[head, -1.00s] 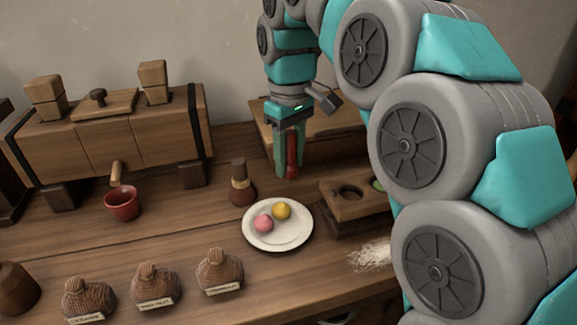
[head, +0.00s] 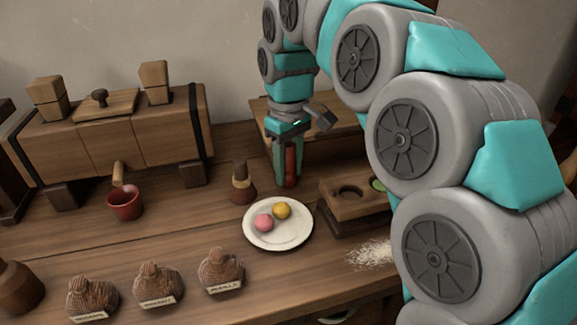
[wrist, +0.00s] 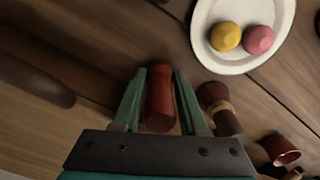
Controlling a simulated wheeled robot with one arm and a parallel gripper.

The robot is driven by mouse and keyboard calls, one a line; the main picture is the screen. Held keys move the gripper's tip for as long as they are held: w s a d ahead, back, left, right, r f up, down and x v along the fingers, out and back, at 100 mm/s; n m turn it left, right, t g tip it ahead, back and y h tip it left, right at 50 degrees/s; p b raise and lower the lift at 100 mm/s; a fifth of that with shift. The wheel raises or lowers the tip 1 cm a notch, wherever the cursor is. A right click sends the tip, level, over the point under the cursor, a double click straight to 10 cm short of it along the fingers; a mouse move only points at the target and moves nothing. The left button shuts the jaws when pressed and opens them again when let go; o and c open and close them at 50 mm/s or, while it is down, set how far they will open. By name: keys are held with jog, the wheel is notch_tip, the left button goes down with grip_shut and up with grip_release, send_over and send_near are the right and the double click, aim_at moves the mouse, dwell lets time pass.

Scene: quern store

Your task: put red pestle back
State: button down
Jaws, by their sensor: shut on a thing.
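The red pestle (head: 291,166) hangs upright between the green fingers of my gripper (head: 286,182), which is shut on it. In the wrist view the pestle (wrist: 160,98) lies between the two fingertips (wrist: 160,82). Its lower end is close to the wooden tabletop, behind the white plate; I cannot tell whether it touches. To the right stands a wooden block (head: 345,212) with a round, dark, empty-looking hole and a second hole with something green in it, partly hidden by my arm.
The plate (head: 265,244) holds a pink and a yellow ball. A brown bottle-shaped object (head: 243,186) stands just left of my gripper. A red cup (head: 124,204), several labelled knitted-looking jars (head: 158,287) and spilled pale grain (head: 369,254) are around.

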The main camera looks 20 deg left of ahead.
jog(key=shift+f, duration=0.25)
jog(key=shift+c, duration=2.2)
grip_release()
